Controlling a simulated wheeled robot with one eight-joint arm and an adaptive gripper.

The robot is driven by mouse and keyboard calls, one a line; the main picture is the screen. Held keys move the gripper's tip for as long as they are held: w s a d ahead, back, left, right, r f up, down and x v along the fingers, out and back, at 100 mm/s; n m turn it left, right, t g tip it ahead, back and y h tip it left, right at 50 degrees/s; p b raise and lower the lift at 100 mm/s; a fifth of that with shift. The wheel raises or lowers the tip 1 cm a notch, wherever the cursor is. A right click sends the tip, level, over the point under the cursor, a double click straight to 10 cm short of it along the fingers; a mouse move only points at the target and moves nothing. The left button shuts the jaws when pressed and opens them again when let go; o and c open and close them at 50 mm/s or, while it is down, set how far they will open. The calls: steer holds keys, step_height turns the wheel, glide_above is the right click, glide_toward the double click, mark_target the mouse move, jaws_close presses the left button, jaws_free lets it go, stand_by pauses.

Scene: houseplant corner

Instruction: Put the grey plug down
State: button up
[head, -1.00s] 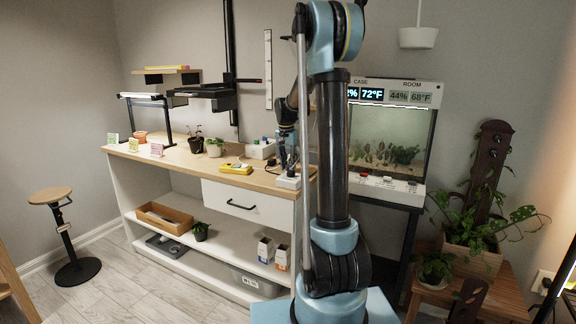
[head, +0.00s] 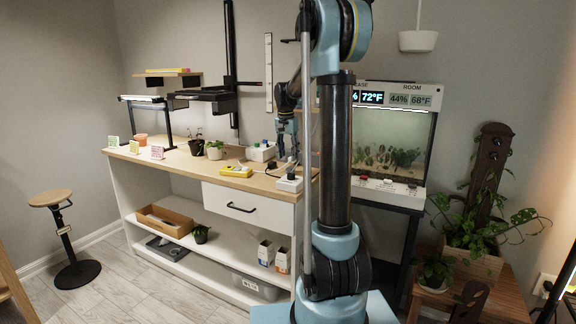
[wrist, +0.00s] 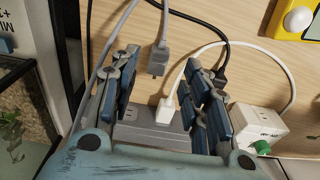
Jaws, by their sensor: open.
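The grey plug (wrist: 159,58) shows in the wrist view against the wooden bench top, just beyond the grey power strip (wrist: 140,136), with its prongs toward the strip and its cord running up. It is apart from the strip's sockets. My gripper (wrist: 163,66) is open. Its blue fingers are on either side of the plug in the picture, with visible gaps to it. In the head view my gripper (head: 287,152) is over the right end of the bench, and the grey plug is too small to make out there.
A white plug (wrist: 168,110) sits in the strip. A black plug (wrist: 220,78) is close to my right finger. A white box with a green knob (wrist: 260,146) is at right. A yellow device (head: 236,171) lies on the bench (head: 262,184). Loose cords cross the area.

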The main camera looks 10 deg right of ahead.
step_height(320, 180, up, 6)
steer(key=s, duration=0.4)
steer(key=s+n, duration=0.1)
steer(key=s, duration=0.4)
steer(key=s+f+n, duration=0.1)
steer(key=s, duration=0.3)
steer(key=shift+s+d+t, duration=0.25)
steer(key=shift+d+t, duration=0.05)
steer(key=s+f+n, duration=0.2)
steer(key=s+f, duration=0.7)
steer(key=s, duration=0.5)
steer(key=s+f+n, duration=0.3)
steer(key=s+f, duration=0.7)
steer(key=s, duration=0.4)
steer(key=shift+s+d+f+t+y, duration=0.15)
steer(key=shift+s+d+t+y, duration=0.15)
steer(key=shift+s+d+t, duration=0.1)
steer(key=shift+w, duration=0.1)
